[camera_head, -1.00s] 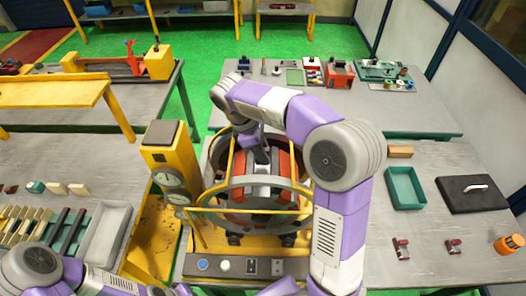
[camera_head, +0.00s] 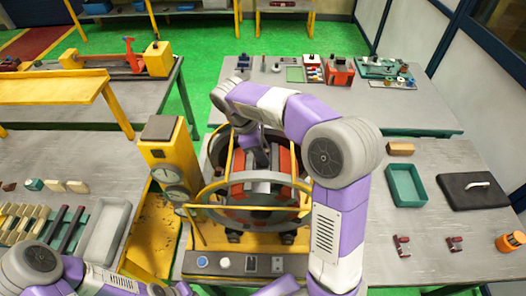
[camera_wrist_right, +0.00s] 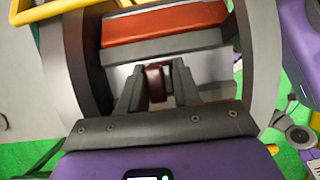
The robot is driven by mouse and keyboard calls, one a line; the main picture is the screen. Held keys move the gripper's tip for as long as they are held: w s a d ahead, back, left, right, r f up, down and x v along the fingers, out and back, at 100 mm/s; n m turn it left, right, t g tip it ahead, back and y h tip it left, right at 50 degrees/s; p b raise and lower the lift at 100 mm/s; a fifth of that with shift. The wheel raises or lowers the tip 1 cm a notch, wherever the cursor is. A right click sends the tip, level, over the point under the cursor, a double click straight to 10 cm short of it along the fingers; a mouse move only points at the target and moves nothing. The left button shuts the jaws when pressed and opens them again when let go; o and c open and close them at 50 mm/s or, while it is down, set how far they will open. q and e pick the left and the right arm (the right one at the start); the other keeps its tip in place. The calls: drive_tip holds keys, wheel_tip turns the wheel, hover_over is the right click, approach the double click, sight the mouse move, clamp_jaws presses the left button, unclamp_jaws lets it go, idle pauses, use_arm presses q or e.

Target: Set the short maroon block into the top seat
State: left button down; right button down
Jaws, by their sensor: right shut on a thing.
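The stator is a drum of grey and orange-red segments inside a ring frame (camera_head: 215,190) of the yellow machine. My right gripper (camera_wrist_right: 158,88) is shut on the short maroon block (camera_wrist_right: 155,80), seen between its two fingers in the wrist view. It reaches down over the top of the stator in the head view (camera_head: 262,158). An orange-red segment (camera_wrist_right: 165,24) and grey bars of the stator lie just beyond the block. The top seat is largely hidden by my gripper, and I cannot tell whether the block touches it. My left arm shows at the lower left; its gripper is out of view.
A yellow post with gauges (camera_head: 172,172) stands left of the stator. A control panel (camera_head: 238,264) is in front. A green tray (camera_head: 406,186), a black case (camera_head: 472,191) and small maroon parts (camera_head: 402,246) lie on the right table. A grey tray (camera_head: 103,232) is at left.

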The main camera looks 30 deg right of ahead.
drive_tip(key=shift+f, duration=0.2)
drive_tip(key=c, duration=0.7)
unclamp_jaws()
drive_tip(key=v, duration=0.7)
drive_tip(key=shift+a+r, duration=0.1)
drive_tip(key=shift+r, duration=0.15)
